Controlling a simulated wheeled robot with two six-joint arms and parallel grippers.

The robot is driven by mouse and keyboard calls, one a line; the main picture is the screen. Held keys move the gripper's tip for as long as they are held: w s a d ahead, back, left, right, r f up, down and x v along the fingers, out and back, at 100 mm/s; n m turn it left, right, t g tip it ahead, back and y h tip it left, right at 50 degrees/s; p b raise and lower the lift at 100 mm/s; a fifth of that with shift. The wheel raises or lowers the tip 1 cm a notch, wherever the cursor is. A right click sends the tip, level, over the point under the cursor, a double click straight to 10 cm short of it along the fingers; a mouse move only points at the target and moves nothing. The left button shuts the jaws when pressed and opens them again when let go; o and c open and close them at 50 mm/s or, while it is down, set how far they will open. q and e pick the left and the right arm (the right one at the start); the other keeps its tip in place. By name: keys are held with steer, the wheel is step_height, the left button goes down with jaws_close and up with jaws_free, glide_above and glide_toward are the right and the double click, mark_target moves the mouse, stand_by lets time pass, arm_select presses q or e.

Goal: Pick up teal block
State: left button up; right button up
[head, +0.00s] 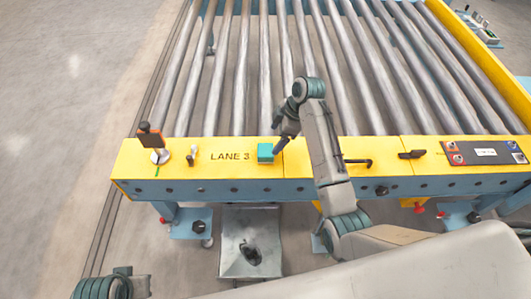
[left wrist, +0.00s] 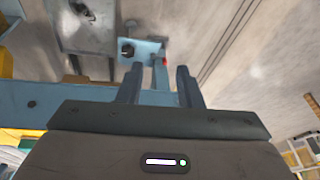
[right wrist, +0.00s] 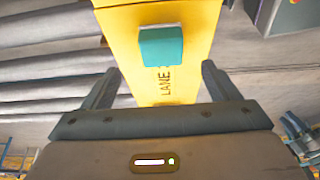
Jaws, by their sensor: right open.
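The teal block (head: 265,152) sits on the yellow front rail of the conveyor, just right of the "LANE 3" lettering. It also shows in the right wrist view (right wrist: 161,47), ahead of the fingertips. My right gripper (head: 280,147) is beside the block's right side in the head view. In the right wrist view my right gripper (right wrist: 161,70) is open, its fingers spread wider than the block with nothing between them. My left gripper (left wrist: 158,70) shows only in the left wrist view; its fingers are apart and empty, pointing toward the floor and a blue conveyor leg.
The yellow rail (head: 135,168) also carries an orange-and-black sensor (head: 150,138) on the left, small black fittings and a control panel (head: 485,152) on the right. Grey rollers (head: 240,75) lie behind.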

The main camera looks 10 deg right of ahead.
mark_target(268, 149)
steer(key=x, duration=0.7)
steer(key=shift+s+f+b, duration=0.15)
steer(key=shift+f+b, duration=0.1)
steer(key=shift+b, duration=0.1)
steer(key=shift+a+f, duration=0.1)
steer(key=shift+f, duration=0.2)
arm_select(q)
steer(key=shift+s+d+r+t, duration=0.1)
steer(key=shift+r+t, duration=0.05)
steer(key=shift+r, duration=0.4)
steer(key=shift+d+r+t, duration=0.1)
steer(key=shift+r+t, duration=0.05)
steer(key=shift+r, duration=0.4)
arm_select(e)
steer(key=shift+c, duration=0.2)
arm_select(q)
steer(key=shift+d, duration=0.1)
arm_select(e)
steer(key=c, duration=1.1)
